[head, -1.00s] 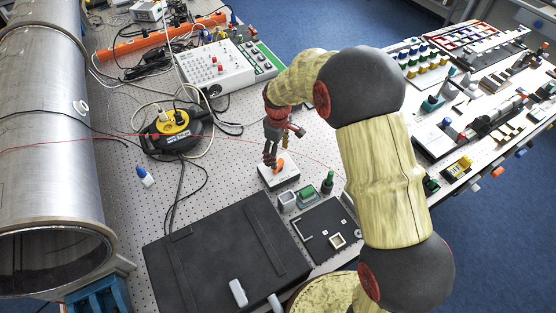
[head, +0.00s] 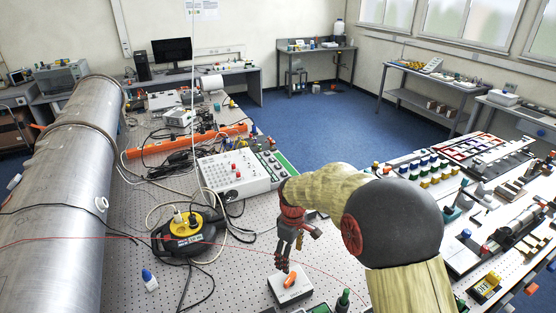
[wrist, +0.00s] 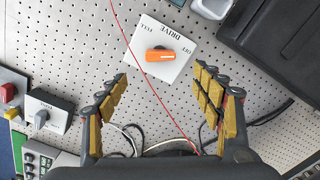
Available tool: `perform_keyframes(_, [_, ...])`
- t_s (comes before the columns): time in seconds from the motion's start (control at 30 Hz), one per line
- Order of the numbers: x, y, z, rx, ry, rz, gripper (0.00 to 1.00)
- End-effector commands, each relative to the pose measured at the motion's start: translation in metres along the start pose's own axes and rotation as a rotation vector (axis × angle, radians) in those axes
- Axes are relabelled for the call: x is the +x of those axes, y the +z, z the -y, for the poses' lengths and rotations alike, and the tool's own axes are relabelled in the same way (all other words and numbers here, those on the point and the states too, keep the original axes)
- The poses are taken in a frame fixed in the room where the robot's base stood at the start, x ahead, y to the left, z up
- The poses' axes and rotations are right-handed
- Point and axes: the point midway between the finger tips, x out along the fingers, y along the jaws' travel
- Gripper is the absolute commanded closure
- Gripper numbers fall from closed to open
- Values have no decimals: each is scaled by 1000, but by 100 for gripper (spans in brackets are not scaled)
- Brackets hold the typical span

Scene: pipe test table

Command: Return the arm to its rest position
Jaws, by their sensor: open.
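My arm (head: 325,190) reaches over the perforated table (head: 250,228), with its elbow at the right. My gripper (head: 284,266) points down above a white switch box with an orange knob (head: 291,283). In the wrist view my gripper (wrist: 165,105) is open with its fingers wide apart and nothing between them. The white box (wrist: 172,62) lies beyond the fingertips, marked DRIVE, FULL and OFF. Its orange knob (wrist: 160,55) is apart from the fingers.
A large metal pipe (head: 60,190) runs along the left. A yellow-topped cable reel (head: 185,235) and a white control panel (head: 240,172) stand on the table. A thin red line crosses the wrist view. A table full of parts (head: 480,200) stands at the right.

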Motion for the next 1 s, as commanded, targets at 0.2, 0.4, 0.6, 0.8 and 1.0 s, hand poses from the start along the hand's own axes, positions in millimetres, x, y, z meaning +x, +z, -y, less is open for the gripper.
perform_keyframes(0.2, [2, 3, 2, 108, -5, 6, 33])
perform_keyframes(0.4, [8, 43, 37, 302, -41, 63, 33])
perform_keyframes(0.6, [-16, 82, 62, 459, -28, 49, 33])
perform_keyframes(0.8, [-44, 128, 87, 610, 2, -4, 33])
perform_keyframes(1.0, [-64, 173, 114, 737, 39, -84, 33])
